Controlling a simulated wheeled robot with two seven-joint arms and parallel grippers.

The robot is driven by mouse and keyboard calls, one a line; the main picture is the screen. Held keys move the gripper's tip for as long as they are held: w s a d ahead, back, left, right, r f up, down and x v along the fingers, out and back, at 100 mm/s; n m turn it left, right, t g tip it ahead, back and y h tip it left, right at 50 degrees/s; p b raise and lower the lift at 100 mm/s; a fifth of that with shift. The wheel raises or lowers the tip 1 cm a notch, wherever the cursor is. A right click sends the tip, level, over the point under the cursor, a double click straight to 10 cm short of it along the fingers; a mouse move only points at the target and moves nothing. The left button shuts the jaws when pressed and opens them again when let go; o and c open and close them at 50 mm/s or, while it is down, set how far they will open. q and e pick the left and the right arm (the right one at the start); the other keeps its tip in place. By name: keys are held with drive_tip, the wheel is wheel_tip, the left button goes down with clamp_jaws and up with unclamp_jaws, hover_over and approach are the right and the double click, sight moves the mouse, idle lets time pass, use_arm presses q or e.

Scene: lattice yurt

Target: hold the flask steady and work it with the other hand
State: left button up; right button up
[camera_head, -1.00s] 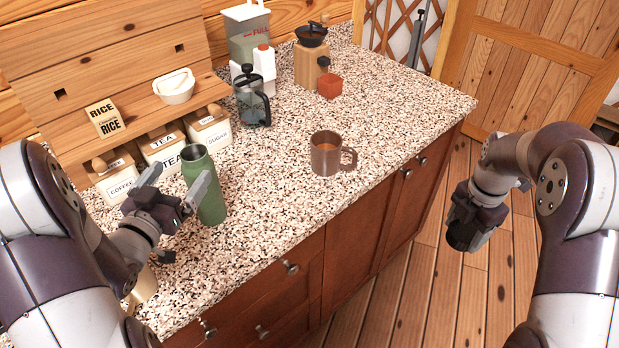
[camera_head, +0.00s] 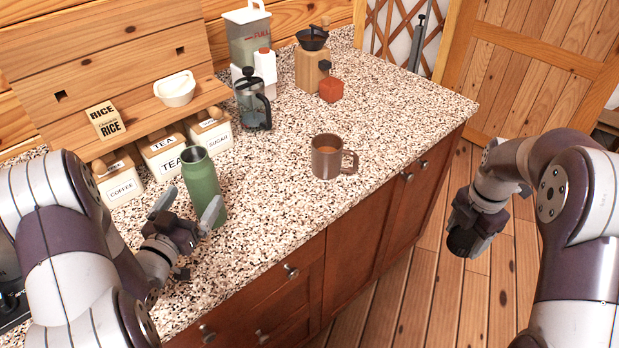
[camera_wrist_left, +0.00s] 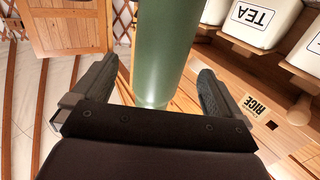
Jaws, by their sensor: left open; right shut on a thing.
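The green flask (camera_head: 203,188) stands upright on the speckled counter, its top open with no lid on it. It also shows in the left wrist view (camera_wrist_left: 165,45), between the finger lines. My left gripper (camera_head: 187,206) is open, its fingers spread low on the near side of the flask; the wrist view shows them (camera_wrist_left: 157,72) to either side of it. I cannot tell whether they touch it. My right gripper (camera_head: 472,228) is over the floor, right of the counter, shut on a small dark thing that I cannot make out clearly.
A brown mug (camera_head: 326,160) stands on the counter right of the flask. Behind are tea (camera_head: 163,158), coffee (camera_head: 121,188) and sugar (camera_head: 211,137) canisters, a French press (camera_head: 250,102) and a coffee grinder (camera_head: 312,66). The counter in front of the mug is clear.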

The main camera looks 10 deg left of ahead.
sight(202, 168)
use_arm(q)
drive_tip(key=w, duration=0.4)
drive_tip(key=w+p, duration=0.1)
drive_tip(key=shift+w+d, duration=0.35)
drive_tip(key=shift+w, duration=0.05)
drive_tip(key=c, duration=1.4)
drive_tip(key=shift+r, duration=0.15)
drive_tip(key=shift+r, duration=0.3)
drive_tip(key=r, duration=0.3)
drive_tip(key=shift+d+r, duration=0.35)
drive_tip(key=shift+d, duration=0.05)
drive_tip(key=s+d+r, duration=0.1)
drive_tip(key=d+r, duration=0.5)
drive_tip(key=d, duration=0.4)
drive_tip(key=shift+s+d+r+b, duration=0.25)
drive_tip(key=shift+d+b, duration=0.15)
drive_tip(key=shift+b, duration=0.05)
